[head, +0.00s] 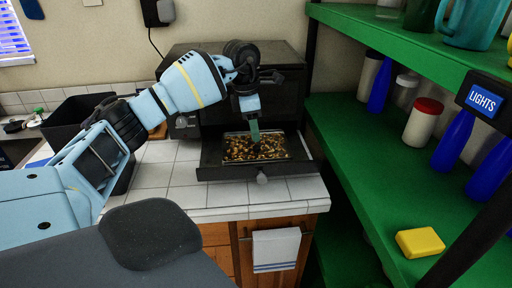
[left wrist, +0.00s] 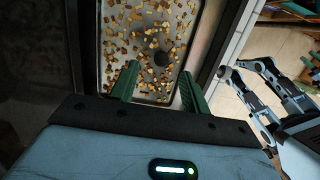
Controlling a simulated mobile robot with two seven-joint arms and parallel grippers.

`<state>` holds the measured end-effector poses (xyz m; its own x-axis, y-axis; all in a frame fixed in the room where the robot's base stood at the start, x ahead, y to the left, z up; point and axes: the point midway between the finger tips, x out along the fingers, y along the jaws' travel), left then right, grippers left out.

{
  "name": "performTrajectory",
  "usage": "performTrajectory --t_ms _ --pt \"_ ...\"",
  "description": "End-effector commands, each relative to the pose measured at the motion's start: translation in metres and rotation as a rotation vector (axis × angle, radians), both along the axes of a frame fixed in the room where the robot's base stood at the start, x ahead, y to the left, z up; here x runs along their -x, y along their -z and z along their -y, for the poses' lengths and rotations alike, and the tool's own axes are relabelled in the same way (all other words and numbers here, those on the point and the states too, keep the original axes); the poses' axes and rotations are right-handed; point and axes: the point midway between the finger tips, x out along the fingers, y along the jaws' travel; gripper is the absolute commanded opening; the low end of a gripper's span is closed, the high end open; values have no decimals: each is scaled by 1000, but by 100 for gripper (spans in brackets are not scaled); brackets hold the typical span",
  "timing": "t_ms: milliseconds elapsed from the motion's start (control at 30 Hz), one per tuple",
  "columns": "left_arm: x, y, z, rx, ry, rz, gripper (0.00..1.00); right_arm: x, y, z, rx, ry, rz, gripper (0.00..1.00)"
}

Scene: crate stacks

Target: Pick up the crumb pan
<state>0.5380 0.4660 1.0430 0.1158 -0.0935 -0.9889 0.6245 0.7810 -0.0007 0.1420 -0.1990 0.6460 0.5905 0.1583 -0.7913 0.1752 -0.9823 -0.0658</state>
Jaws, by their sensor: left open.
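The crumb pan (head: 284,155) is a shallow metal tray covered with brown and golden crumbs. It sits in a dark pulled-out drawer (head: 215,173) with a round grey knob, at the front of a dark toaster oven (head: 290,62). The pan also shows in the left wrist view (left wrist: 150,15), with a dark round spot on it. My left gripper (head: 255,141) points down over the pan's crumbs. In the left wrist view its two green fingers (left wrist: 158,86) are apart, with nothing between them. I cannot tell whether the fingertips touch the pan. My right gripper is not seen in the head view.
A black bin (head: 75,108) stands on the tiled counter (head: 200,197) at left. Green shelves (head: 345,140) with bottles, jars and a yellow box (head: 420,242) stand close on the right. A towel (head: 276,249) hangs below the counter.

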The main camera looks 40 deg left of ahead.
Motion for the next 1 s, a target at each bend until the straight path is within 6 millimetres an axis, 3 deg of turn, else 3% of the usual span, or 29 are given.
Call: performTrajectory --t_ms 233,600,867,1000 --pt "0 9 1 -1 0 1 47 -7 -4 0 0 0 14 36" --pt "0 53 5 0 0 0 47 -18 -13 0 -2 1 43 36" --pt "-1 56 6 0 0 1 47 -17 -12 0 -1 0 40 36" --pt "-1 55 6 0 0 1 30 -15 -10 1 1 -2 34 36"
